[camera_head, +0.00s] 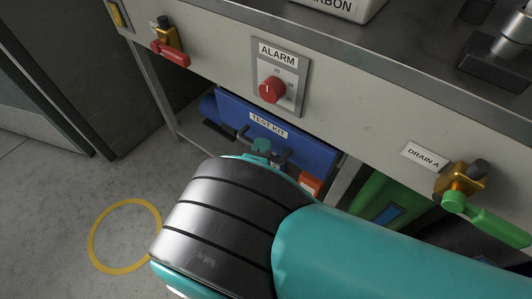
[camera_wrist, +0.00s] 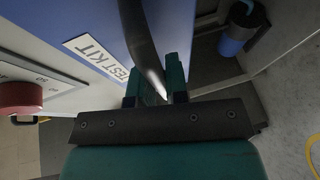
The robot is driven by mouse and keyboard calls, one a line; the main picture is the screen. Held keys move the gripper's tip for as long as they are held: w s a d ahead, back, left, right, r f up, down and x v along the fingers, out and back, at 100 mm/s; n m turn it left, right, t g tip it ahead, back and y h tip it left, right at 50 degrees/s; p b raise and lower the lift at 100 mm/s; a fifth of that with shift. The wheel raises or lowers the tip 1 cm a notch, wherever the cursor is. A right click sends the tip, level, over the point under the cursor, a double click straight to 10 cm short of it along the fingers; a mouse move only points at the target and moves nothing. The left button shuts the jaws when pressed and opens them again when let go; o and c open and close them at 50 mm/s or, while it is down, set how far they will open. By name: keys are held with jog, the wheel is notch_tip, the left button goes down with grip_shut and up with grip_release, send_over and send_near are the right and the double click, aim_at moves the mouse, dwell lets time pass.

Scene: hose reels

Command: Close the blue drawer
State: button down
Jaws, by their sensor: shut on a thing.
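The blue drawer (camera_head: 305,152) is under the bench front and carries a white TEST KIT label. In the wrist view its blue face (camera_wrist: 88,18) fills the upper left. Its dark curved handle (camera_wrist: 139,42) runs down between my fingers. My gripper (camera_wrist: 156,88) is shut on this handle, with one teal finger on each side of it. In the head view my gripper (camera_head: 261,147) shows small in front of the drawer, and my arm covers the area below. I cannot tell how far the drawer stands out.
Above the drawer is an ALARM panel with a red knob (camera_head: 272,90). A red-handled valve (camera_head: 170,50) is at upper left, a green-handled DRAIN A valve (camera_head: 462,190) at right. A green container (camera_head: 384,196) stands under the bench. The floor at left is clear, with a yellow ring (camera_head: 97,223).

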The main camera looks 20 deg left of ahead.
jog(key=shift+w+d, duration=0.1)
jog(key=shift+w, duration=0.4)
jog(key=c, duration=1.1)
grip_release()
jog(key=shift+w, duration=0.1)
jog(key=shift+r, duration=0.1)
